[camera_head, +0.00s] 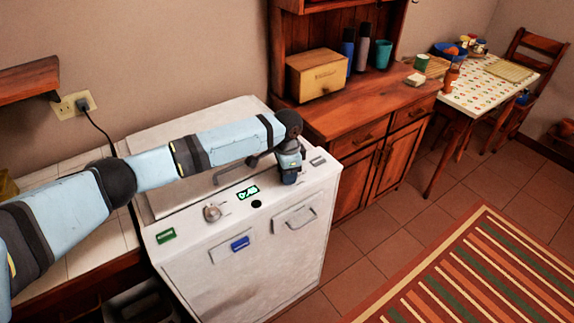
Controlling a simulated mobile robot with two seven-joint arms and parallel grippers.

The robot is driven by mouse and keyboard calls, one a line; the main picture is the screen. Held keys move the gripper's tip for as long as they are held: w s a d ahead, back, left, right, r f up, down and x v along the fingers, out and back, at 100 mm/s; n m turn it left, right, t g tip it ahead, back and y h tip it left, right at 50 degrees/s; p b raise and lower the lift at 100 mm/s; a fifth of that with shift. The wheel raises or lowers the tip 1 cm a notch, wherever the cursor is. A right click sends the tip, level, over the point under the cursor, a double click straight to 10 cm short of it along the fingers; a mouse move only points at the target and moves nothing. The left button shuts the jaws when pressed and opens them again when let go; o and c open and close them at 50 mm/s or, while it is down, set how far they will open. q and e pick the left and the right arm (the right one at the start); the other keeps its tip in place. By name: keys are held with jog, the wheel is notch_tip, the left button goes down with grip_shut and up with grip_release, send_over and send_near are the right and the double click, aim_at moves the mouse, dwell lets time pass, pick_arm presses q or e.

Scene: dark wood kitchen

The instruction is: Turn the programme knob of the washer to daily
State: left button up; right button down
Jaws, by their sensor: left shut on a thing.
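The white washer (255,270) stands against the wall at the left middle. Its sloped front panel has a lit green display (248,192) and a round silver knob (212,213) left of it. My left arm reaches across the washer top from the left. My left gripper (290,180) points down at the panel, right of the display. It is shut on what seems to be the programme knob, which the gripper hides. The knob's marks and setting cannot be read. My right gripper is not in view.
The washer's lid handle (228,173) lies just behind the panel, under my arm. A wooden cabinet (370,115) with a box (317,75) and bottles stands close on the right. A plugged-in cord (100,128) hangs at the left. The tiled floor in front has a striped rug (480,275).

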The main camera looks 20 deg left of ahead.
pick_arm(q)
jog(key=m+p, duration=0.1)
jog(key=m, duration=0.1)
jog(key=m+p, duration=0.1)
jog(key=shift+r+m+p, duration=0.2)
jog(key=shift+m+p, duration=0.15)
jog(key=shift+m, duration=0.05)
jog(key=m+p, duration=0.2)
jog(key=m, duration=0.2)
jog(key=shift+f+m, duration=0.1)
jog(key=shift+m, duration=0.2)
jog(key=m, duration=0.2)
jog(key=shift+m, duration=0.3)
jog(key=m+p, duration=0.1)
jog(key=m, duration=0.3)
jog(key=shift+f+m, duration=0.1)
jog(key=shift+m, duration=0.6)
jog(key=o, duration=0.9)
